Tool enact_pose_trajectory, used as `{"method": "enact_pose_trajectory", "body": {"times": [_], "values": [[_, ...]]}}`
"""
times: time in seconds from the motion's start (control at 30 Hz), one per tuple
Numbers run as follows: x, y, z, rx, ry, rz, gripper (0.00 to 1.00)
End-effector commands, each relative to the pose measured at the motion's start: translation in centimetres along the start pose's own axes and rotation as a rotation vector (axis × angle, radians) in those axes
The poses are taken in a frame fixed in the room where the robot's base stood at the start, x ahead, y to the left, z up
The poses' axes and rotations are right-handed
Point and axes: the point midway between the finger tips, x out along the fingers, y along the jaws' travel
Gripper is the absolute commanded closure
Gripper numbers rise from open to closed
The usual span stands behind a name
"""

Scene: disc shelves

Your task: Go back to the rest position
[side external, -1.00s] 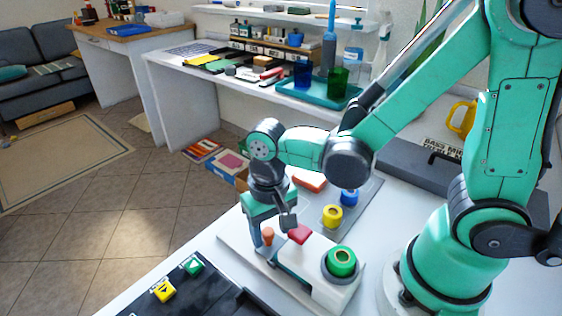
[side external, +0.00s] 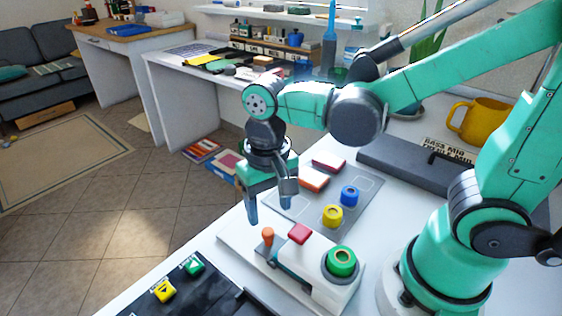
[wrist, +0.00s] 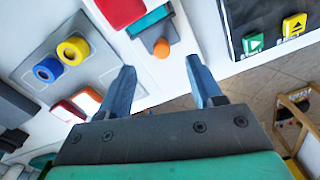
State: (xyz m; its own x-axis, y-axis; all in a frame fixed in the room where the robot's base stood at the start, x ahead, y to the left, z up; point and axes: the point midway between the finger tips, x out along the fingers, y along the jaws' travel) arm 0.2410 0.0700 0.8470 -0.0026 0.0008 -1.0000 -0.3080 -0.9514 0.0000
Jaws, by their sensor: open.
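My gripper (side external: 268,212) is open and empty in the side external view, raised above the white device base (side external: 232,238). In the wrist view my gripper (wrist: 160,82) shows its two blue fingers spread apart with nothing between them. Beyond the fingertips is an orange round-topped peg (wrist: 161,48), which also stands on the device in the side external view (side external: 267,236). A red block (side external: 300,233) and a green ring (side external: 341,261) sit on the same device.
A grey tray holds a yellow ring (side external: 332,215) and a blue ring (side external: 350,195). Red and orange blocks (side external: 313,179) lie behind. A black panel with green (side external: 194,264) and yellow (side external: 164,291) buttons is in front. A yellow mug (side external: 481,121) stands at right.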

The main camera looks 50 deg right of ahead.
Motion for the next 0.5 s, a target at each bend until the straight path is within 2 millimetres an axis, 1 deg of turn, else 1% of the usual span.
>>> {"method": "enact_pose_trajectory", "body": {"times": [0.37,0.5], "values": [[-0.2,0.1,-0.1,-0.005,0.010,-0.006,0.41],[-1.1,1.2,-0.8,-0.052,0.103,-0.057,0.41]]}}
